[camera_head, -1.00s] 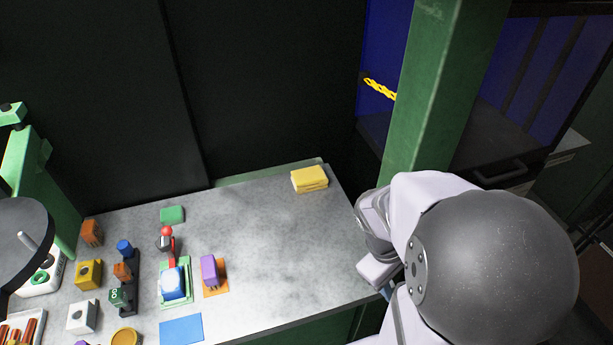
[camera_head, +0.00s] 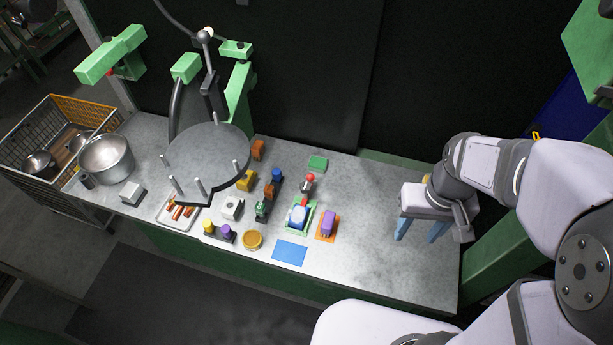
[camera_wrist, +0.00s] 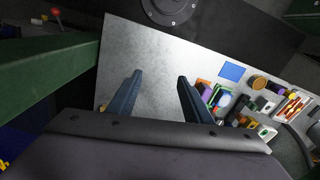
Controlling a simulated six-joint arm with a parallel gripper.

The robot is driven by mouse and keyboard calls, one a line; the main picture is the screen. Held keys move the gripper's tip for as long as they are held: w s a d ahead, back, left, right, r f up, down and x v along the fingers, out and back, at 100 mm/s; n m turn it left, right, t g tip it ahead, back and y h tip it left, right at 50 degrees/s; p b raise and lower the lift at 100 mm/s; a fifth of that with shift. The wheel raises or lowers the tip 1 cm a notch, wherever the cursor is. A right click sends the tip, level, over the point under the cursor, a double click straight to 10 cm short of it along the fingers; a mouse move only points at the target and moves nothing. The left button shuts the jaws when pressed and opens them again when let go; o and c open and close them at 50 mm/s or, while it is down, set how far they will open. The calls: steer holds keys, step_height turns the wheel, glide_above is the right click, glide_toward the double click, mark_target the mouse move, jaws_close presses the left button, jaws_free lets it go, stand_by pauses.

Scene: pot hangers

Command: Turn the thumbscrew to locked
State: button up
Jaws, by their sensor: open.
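I cannot tell for certain which part is the thumbscrew; the fittings are small in the head view. A dark stand carries a blue knob (camera_head: 277,174), an orange piece and a green piece (camera_head: 262,208). Beside it is a green fixture with a blue-and-white block (camera_head: 298,214) and a red-knobbed lever (camera_head: 308,180). A low dark base holds a yellow knob and a purple knob (camera_head: 226,231). My gripper (camera_head: 419,234) is open and empty, pointing down over the right part of the table, well right of these. Its two blue fingers (camera_wrist: 160,76) show apart in the wrist view, with bare tabletop between them.
A purple block (camera_head: 328,224) on an orange mat is the nearest item left of my gripper. A blue sheet (camera_head: 290,252) lies at the front. A round pegged rack (camera_head: 205,160) overhangs the left. A pot (camera_head: 106,158) and wire basket (camera_head: 62,115) are farther left.

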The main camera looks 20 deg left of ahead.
steer(key=w+a+f+n+b, duration=0.2)
steer(key=w+a+n, duration=0.2)
steer(key=w+a, duration=0.35)
steer(key=n+b, duration=0.5)
steer(key=n, duration=0.3)
glide_above(306, 186)
step_height(306, 186, down, 8)
steer(key=shift+f+p, duration=1.25)
steer(key=shift+f, duration=2.35)
steer(key=shift+c, duration=0.3)
steer(key=c, duration=1)
